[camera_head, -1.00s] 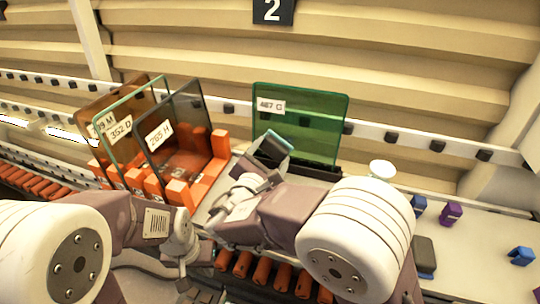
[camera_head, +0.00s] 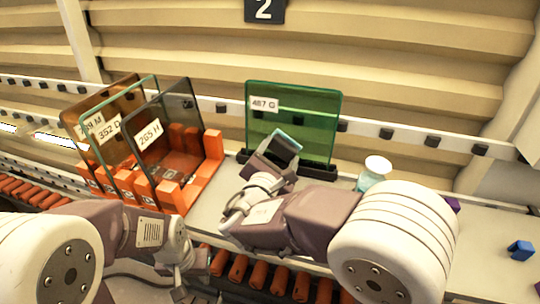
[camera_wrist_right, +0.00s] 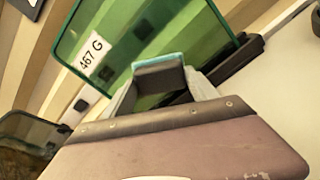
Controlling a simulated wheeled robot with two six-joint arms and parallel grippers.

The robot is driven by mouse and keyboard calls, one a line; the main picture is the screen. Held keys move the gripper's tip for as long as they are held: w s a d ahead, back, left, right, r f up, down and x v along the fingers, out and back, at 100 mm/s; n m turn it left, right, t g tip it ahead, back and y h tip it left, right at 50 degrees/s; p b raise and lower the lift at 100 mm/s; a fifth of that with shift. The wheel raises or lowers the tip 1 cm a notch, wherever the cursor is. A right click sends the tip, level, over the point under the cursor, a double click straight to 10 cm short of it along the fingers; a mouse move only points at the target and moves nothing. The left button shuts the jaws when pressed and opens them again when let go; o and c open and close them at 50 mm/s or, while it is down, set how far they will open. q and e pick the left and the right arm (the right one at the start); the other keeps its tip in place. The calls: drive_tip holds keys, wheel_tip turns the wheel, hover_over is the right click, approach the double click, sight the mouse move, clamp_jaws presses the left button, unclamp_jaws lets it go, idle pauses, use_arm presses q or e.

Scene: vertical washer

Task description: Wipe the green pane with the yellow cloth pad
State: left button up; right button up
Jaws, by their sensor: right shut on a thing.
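The green pane (camera_head: 310,112) stands upright in a dark holder (camera_head: 318,171), with a white label "467 G"; it also fills the upper part of the right wrist view (camera_wrist_right: 128,30). My right gripper (camera_head: 272,158) is shut on a dark grey pad with a light-blue edge (camera_head: 285,141), in front of the pane's lower part. In the right wrist view the pad (camera_wrist_right: 160,78) overlaps the pane; I cannot tell whether they touch. No yellow shows on the pad. My left gripper (camera_head: 193,284) is low at the bottom, partly hidden, its jaws unclear.
An orange rack (camera_head: 212,146) at the left holds brown, clear and dark panes. A white-topped cup (camera_head: 377,167) stands right of the green pane. A blue block (camera_head: 521,250) lies on the pale table at the right. Orange rollers (camera_head: 258,277) run along the front.

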drive_tip(key=shift+s+d, duration=0.1)
drive_tip(key=shift+d, duration=0.1)
drive_tip(key=shift+b, duration=0.3)
drive_tip(key=shift+w+a, duration=0.25)
drive_tip(key=shift+a, duration=0.2)
drive_tip(key=shift+w+a+p, duration=0.2)
drive_tip(key=shift+w+a, duration=0.05)
drive_tip(key=shift+a, duration=0.55)
drive_tip(key=shift+w+a+p, duration=0.15)
drive_tip(key=shift+w+a, duration=0.05)
drive_tip(key=shift+a, duration=0.55)
drive_tip(key=shift+d, duration=0.1)
drive_tip(key=shift+v, duration=3.1)
